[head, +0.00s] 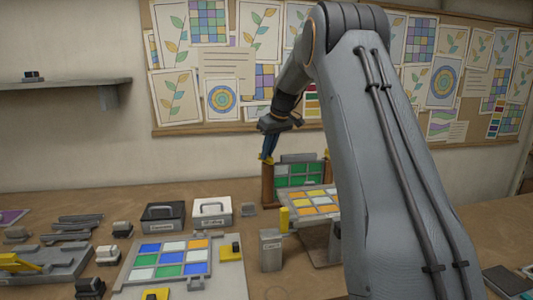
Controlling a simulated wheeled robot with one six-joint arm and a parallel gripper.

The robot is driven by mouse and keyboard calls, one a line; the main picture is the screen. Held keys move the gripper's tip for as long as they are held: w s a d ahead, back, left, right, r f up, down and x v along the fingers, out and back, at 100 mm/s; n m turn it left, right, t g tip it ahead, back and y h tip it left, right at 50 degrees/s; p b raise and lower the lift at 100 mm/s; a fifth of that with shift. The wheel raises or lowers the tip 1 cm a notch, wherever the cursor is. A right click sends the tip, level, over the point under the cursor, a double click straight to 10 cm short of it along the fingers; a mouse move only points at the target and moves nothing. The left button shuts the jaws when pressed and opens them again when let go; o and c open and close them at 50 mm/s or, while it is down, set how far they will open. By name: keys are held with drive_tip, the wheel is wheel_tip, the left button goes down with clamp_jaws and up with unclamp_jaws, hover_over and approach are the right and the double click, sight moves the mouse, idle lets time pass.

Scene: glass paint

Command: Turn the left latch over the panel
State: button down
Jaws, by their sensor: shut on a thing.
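A panel of green and pale glass squares (298,180) stands upright in a frame with brown posts (267,185), behind the tilted panel. A small yellow piece, the left latch (265,160), is at the top of the frame's left post. My gripper (268,155) points down at this post's top and is shut on the left latch. The fingers partly hide the latch, and its exact angle is too small to tell. Another yellow piece (327,155) shows at the top right of the frame, partly hidden by my arm.
A tilted panel with orange and white squares (315,202) stands in front of the frame. A blue, green and white panel (170,258) lies on the left of the table. A grey block (271,250), black box (162,217) and white box (212,211) stand nearby. My arm hides the right.

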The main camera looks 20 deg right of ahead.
drive_tip(key=n, duration=0.2)
drive_tip(key=n+y, duration=0.1)
drive_tip(key=n, duration=0.1)
drive_tip(key=n+g+y, duration=0.1)
drive_tip(key=n, duration=0.1)
drive_tip(key=shift+w+d+b, duration=0.2)
drive_tip(key=shift+d+b, duration=0.05)
drive_tip(key=shift+b, duration=0.1)
drive_tip(key=shift+w+d+r+n+g+y, duration=0.1)
drive_tip(key=shift+n+g+y, duration=0.3)
drive_tip(key=shift+n, duration=1.15)
drive_tip(key=shift+w+n+g+y, duration=0.1)
drive_tip(key=shift+n+g, duration=0.6)
drive_tip(key=shift+n, duration=0.85)
drive_tip(key=shift+p, duration=0.3)
drive_tip(key=c, duration=1.8)
unclamp_jaws()
drive_tip(key=shift+c, duration=0.2)
